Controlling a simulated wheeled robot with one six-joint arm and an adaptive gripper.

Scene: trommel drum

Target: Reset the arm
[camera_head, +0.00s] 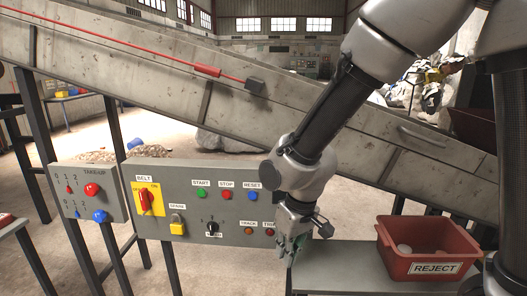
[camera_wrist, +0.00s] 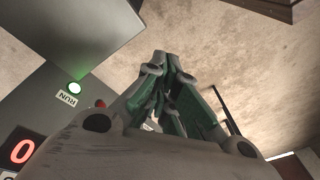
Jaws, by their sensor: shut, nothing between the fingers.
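My arm reaches down from the upper right in the head view. My gripper (camera_head: 291,250) points down in front of the right end of the grey control panel (camera_head: 225,236), above the left end of a grey shelf. In the wrist view my gripper (camera_wrist: 172,60) has its green-lined fingers brought together at the tips, with nothing between them. Whether it touches the panel or shelf is not clear. It partly covers the panel's lower right labels.
The panel carries START, STOP and RESET buttons (camera_head: 253,196) and a red BELT switch (camera_head: 145,202). A red REJECT bin (camera_head: 428,246) stands on the shelf (camera_head: 345,262) to the right. A sloping conveyor (camera_head: 150,75) crosses behind. A lit green RUN lamp (camera_wrist: 75,88) shows in the wrist view.

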